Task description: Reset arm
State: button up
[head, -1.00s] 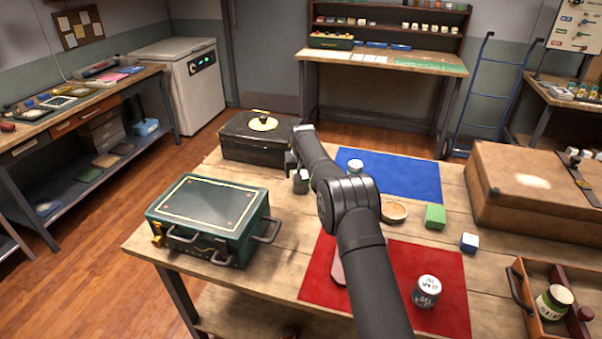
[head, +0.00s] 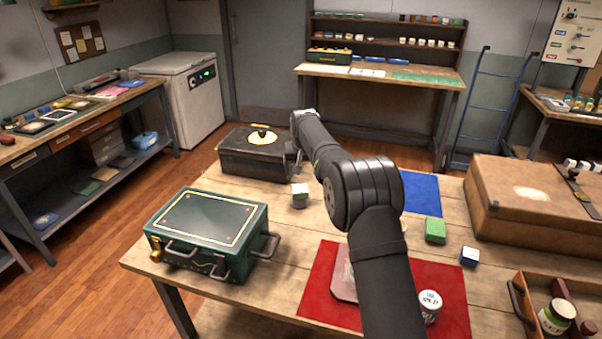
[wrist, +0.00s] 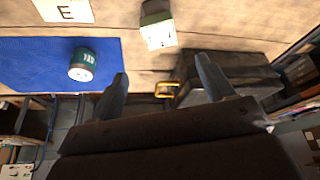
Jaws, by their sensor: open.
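My gripper (wrist: 163,84) is open and empty, its two fingers spread apart in the wrist view. In the head view my arm reaches over the table, and the fingers are mostly hidden behind my arm links near the black box (head: 250,163). A green and white block (head: 300,196) stands on bare wood; it also shows beyond the fingers in the wrist view (wrist: 158,30). A green and white can (wrist: 82,66) stands on the blue mat (wrist: 30,62); my arm hides it in the head view.
A green case (head: 208,232) stands at the front left. The red mat (head: 318,290) holds a white can (head: 429,305) and a pink item (head: 344,276).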

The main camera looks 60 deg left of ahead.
aim_at(300, 188)
dwell(0.4)
jog(key=x, duration=1.2)
jog(key=shift+f, duration=0.1)
jog(key=shift+d+r, duration=0.1)
jog(key=shift+r, duration=0.15)
